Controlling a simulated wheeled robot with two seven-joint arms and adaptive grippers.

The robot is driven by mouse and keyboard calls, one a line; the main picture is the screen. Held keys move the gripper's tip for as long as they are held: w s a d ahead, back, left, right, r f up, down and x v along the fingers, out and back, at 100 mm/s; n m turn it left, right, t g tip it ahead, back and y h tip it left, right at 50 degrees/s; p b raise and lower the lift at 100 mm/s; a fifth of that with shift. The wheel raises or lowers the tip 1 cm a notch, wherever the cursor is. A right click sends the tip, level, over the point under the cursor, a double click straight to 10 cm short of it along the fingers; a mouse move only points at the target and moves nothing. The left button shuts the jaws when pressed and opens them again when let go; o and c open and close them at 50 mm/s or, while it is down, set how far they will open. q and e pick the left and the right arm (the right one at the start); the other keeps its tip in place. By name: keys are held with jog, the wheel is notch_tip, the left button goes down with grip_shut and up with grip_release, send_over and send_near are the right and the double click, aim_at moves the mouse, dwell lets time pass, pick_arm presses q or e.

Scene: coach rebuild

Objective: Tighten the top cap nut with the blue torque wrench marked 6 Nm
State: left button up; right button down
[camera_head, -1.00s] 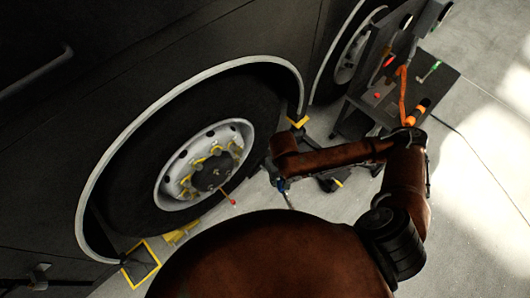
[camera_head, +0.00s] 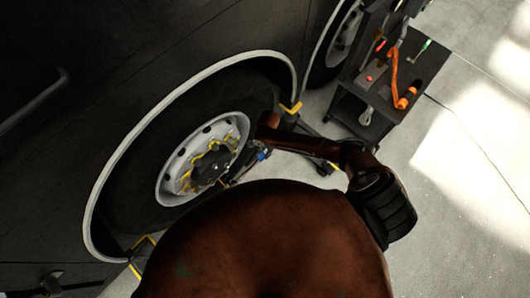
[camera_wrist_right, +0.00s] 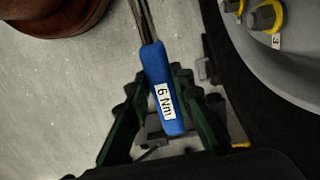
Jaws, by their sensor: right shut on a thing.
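In the right wrist view, the blue handle of the torque wrench (camera_wrist_right: 165,95), labelled "6 Nm", lies between the dark green fingers of my right gripper (camera_wrist_right: 160,84). The gripper is shut on this handle, and the metal shaft runs to the top edge. In the head view my right gripper (camera_head: 242,172) is small and dark, just right of the wheel hub (camera_head: 209,169). The hub's cap nuts are too small to tell apart there. Two yellow-ringed wheel nuts (camera_wrist_right: 267,17) show at the wrist view's upper right, one beside a "3" tag. My left gripper is out of view.
The black tyre (camera_head: 130,190) sits under the dark coach body, with yellow-edged floor pieces (camera_head: 291,108) nearby. A dark tool trolley (camera_head: 430,70) with an orange tool (camera_head: 405,99) stands at upper right. My brown body covers the lower middle. The floor at right is clear.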

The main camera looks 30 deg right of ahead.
jog(key=shift+w+f+b, duration=0.25)
jog(key=shift+f+b, duration=0.05)
jog(key=shift+f, duration=0.1)
jog(key=shift+w+a+f+b, duration=0.1)
jog(key=shift+w+a+b, duration=0.05)
jog(key=shift+w+b, duration=0.2)
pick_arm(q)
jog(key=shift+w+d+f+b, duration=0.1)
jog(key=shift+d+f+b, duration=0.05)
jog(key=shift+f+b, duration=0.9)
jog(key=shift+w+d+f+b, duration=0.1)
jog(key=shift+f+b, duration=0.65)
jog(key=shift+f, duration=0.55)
pick_arm(e)
jog(key=shift+w+a+r, duration=0.1)
jog(key=shift+w+a, duration=0.25)
jog(key=shift+w, duration=0.55)
jog(key=shift+w+a+r, duration=0.1)
jog(key=shift+w+a, duration=0.2)
jog(key=shift+w, duration=0.55)
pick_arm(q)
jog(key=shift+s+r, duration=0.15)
pick_arm(e)
jog(key=shift+r, duration=0.1)
pick_arm(q)
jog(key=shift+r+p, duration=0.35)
jog(key=shift+p, duration=0.15)
pick_arm(e)
jog(key=shift+r, duration=0.1)
